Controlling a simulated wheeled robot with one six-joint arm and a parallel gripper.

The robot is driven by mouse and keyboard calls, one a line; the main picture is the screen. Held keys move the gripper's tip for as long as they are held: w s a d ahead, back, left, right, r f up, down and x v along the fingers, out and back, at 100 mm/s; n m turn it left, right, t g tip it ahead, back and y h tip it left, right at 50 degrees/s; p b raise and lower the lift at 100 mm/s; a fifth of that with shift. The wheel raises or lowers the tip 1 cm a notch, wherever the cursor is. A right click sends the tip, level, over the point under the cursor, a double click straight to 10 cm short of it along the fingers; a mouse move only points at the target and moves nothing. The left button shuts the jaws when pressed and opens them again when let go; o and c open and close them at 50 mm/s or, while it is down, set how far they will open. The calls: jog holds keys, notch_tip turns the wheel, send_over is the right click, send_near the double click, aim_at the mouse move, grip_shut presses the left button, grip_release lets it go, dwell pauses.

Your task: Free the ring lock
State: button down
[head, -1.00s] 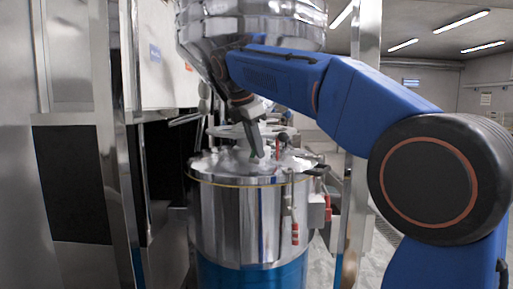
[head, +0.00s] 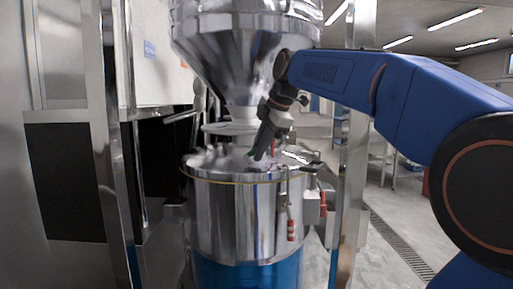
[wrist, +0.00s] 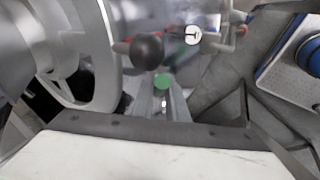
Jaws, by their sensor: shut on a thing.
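The steel vessel (head: 235,215) stands under the hopper, with a thin yellowish line around its lid edge. My gripper (head: 260,153) is tilted down-left over the lid top, just under the hopper outlet. In the wrist view my gripper (wrist: 163,100) is shut on a small piece with a round green end (wrist: 163,82). Whether that piece is part of the ring lock I cannot tell. A black ball knob (wrist: 147,50) on a lever is just beyond the fingers. A grey ring with spokes (wrist: 85,85) is left of them. The fingertips' contact is partly hidden in the head view.
The steel hopper (head: 245,65) hangs close above my gripper. A steel post (head: 350,150) stands at the right, and steel cabinets (head: 65,180) at the left. A latch with a red grip (head: 290,230) is on the vessel's side. Floor at the right is open.

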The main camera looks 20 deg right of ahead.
jog(key=shift+d+f+t+y, duration=0.2)
jog(key=shift+f+t+y, duration=0.2)
jog(key=shift+y, duration=0.5)
jog(key=c, duration=1.8)
grip_release()
jog(key=shift+o, duration=0.2)
jog(key=shift+a, duration=0.1)
